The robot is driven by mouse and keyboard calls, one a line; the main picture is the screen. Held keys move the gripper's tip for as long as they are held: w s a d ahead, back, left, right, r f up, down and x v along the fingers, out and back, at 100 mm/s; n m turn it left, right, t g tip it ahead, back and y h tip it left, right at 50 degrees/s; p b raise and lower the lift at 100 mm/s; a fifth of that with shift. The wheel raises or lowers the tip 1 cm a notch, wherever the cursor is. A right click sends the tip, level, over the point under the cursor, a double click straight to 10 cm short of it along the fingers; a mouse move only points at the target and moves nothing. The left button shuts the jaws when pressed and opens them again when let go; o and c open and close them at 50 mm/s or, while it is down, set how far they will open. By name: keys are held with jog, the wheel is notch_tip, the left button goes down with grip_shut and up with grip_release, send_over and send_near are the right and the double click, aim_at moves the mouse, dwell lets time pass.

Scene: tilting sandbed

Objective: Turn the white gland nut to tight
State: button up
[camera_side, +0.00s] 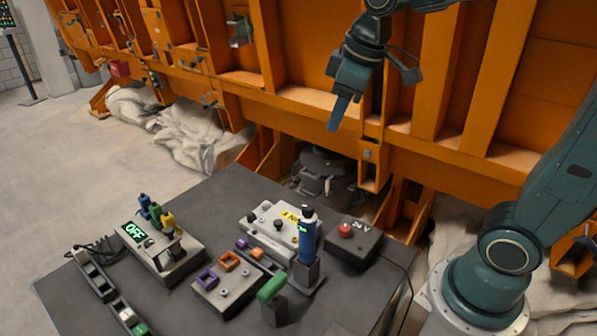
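I cannot surely pick out the white gland nut. A small white piece (127,314) sits in a dark narrow rack at the front left of the table, beside a green piece (140,329); it is too small to tell whether it is a nut. My gripper (338,114) hangs at the upper middle, in front of the orange steel frame and well above the table. A narrow blue-grey finger points down from it. Nothing is seen held, and I cannot tell the gap between the fingers. It is apart from everything on the table.
The dark table (218,187) carries a box with an "OFF" display (160,262), a block with purple and orange clips (225,290), a blue cylinder upright in a stand (307,238), a green-topped handle (271,289), a white panel (262,238) and a red-button box (352,246).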

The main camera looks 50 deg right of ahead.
jog(key=w+d+f+n+g, duration=0.1)
jog(key=w+f+n, duration=0.1)
jog(key=w, duration=0.6)
jog(key=n+g, duration=0.3)
jog(key=n, duration=0.3)
send_over(266, 202)
notch_tip(266, 202, down, 21)
jog(key=shift+r, duration=0.2)
jog(key=shift+f, duration=0.1)
jog(key=shift+f, duration=6.8)
jog(key=shift+c, duration=0.2)
jog(key=c, duration=0.7)
